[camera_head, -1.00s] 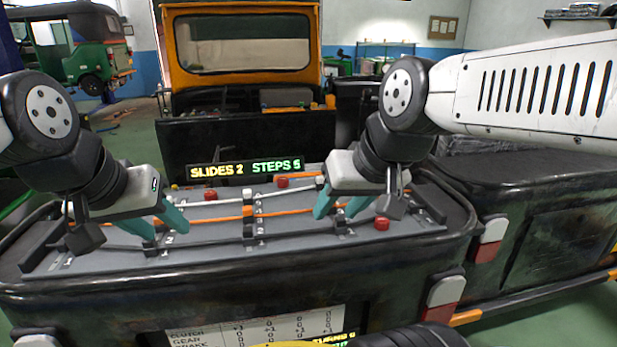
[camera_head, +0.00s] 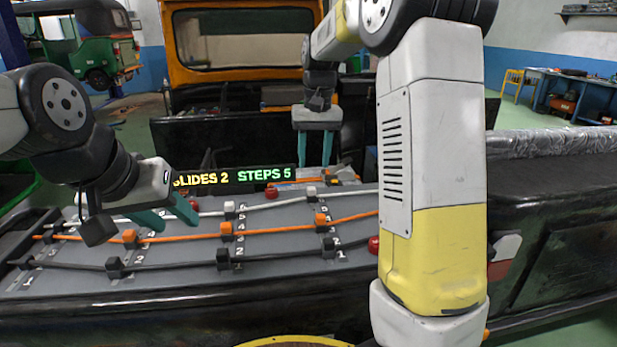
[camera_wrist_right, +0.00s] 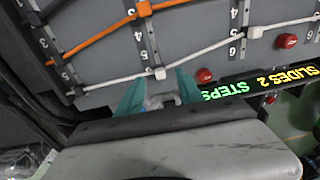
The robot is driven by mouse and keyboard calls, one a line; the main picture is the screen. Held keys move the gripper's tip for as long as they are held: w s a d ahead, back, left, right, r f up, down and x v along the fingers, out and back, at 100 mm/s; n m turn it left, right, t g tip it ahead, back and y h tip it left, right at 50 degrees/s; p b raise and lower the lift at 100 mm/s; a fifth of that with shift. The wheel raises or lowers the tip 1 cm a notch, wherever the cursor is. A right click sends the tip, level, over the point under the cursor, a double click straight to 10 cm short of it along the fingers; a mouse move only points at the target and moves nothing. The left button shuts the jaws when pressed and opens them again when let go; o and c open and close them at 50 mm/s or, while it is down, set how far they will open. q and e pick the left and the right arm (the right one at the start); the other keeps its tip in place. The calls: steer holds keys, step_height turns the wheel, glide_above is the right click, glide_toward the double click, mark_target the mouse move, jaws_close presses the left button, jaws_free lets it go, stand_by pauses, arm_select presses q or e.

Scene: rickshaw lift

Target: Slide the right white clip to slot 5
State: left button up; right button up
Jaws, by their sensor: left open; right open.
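The right white clip (camera_head: 312,191) sits on the white cable in the right-hand numbered column. In the right wrist view the white clip (camera_wrist_right: 160,73) lies just beyond my fingertips, near a printed 5. My right gripper (camera_head: 315,163) is open, pointing down at the panel's far side, its fingers apart on either side of that clip's line. It also shows in the wrist view (camera_wrist_right: 157,90), with no visible contact. My left gripper (camera_head: 170,215) is open and empty over the panel's left part. My right forearm hides the panel's right end.
The middle white clip (camera_head: 229,207), the orange clip (camera_head: 320,219) and the black clip (camera_head: 329,243) sit on neighbouring cables. A lit sign (camera_head: 238,177) reading SLIDES 2, STEPS 5 stands behind the panel. A red knob (camera_head: 271,192) is near the far edge.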

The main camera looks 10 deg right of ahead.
mark_target(311, 188)
steer(key=w+f, duration=0.1)
steer(key=w, duration=0.2)
steer(key=shift+f+g+h, duration=0.3)
steer(key=shift+f, duration=0.05)
steer(key=shift+w+f, duration=0.1)
steer(key=shift+f, duration=0.15)
step_height(311, 188, down, 7)
steer(key=shift+f, duration=0.2)
jaws_close()
stand_by(0.9)
